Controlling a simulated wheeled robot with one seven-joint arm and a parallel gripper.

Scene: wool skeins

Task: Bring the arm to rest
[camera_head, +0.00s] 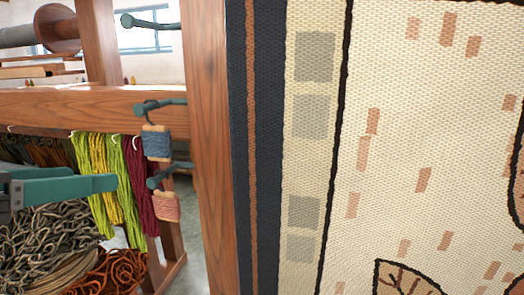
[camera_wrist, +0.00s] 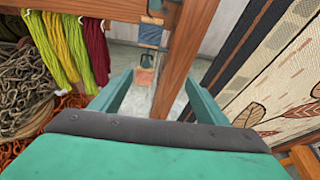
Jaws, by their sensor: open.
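My gripper (camera_head: 95,182) reaches in from the left edge of the head view, its teal fingers pointing right in front of the hanging skeins. In the wrist view my gripper (camera_wrist: 158,78) has its two fingers spread wide with nothing held between them. A blue wound card (camera_head: 157,142) and a pink wound card (camera_head: 166,206) hang from teal pegs on the wooden frame, apart from and to the right of my fingertips. The blue card (camera_wrist: 150,36) and pink card (camera_wrist: 146,77) show beyond the fingers in the wrist view.
Yellow, green and dark red skeins (camera_head: 110,185) hang from the wooden beam (camera_head: 90,110). Grey coils (camera_head: 50,235) and rust coils (camera_head: 105,272) lie below. A wooden post (camera_head: 212,150) and a large woven tapestry (camera_head: 420,150) stand on the right.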

